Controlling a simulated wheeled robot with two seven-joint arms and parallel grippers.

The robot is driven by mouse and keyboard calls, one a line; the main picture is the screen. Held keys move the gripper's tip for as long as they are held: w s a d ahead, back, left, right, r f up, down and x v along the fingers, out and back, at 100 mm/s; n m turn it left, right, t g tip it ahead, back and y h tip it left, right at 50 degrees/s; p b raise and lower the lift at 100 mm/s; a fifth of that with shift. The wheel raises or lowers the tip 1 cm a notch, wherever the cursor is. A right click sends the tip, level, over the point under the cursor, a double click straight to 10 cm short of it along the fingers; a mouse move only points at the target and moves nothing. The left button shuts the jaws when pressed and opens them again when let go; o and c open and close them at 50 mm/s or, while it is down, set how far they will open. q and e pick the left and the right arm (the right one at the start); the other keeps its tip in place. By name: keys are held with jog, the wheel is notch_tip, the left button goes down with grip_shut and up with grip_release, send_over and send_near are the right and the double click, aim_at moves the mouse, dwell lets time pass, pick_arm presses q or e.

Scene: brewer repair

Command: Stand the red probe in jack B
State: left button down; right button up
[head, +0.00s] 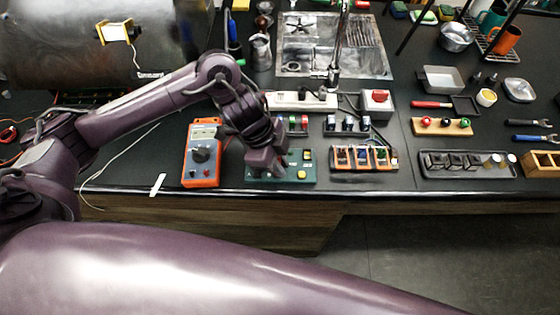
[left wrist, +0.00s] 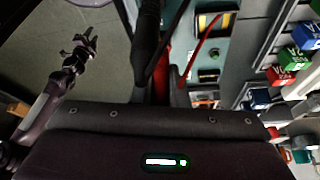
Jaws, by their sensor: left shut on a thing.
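My left gripper (head: 266,172) is low over the green board (head: 308,169) near the table's front edge. In the left wrist view its dark fingers are shut on the red probe (left wrist: 164,62), with a red lead (left wrist: 198,45) beside it. The green board also shows there (left wrist: 221,32). The probe's tip is hidden, so I cannot tell whether it is in a jack or above one. Jack B cannot be made out; the gripper covers part of the board. What looks like my right gripper (left wrist: 88,42) shows small in the left wrist view, away from the board.
An orange multimeter (head: 202,155) stands just left of the board. A rack of blocks (head: 364,158) lies to its right, with more racks (head: 347,127) behind. A white power strip (head: 301,101) and a red-buttoned box (head: 376,102) are farther back. The table's front edge is close.

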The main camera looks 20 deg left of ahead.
pick_arm(q)
jog(key=shift+f, duration=0.2)
dwell(0.7)
jog(key=c, duration=1.3)
grip_release()
jog(key=shift+c, duration=0.2)
jog(key=v, duration=0.7)
jog(key=shift+a+r, duration=0.2)
jog(key=shift+r, duration=0.1)
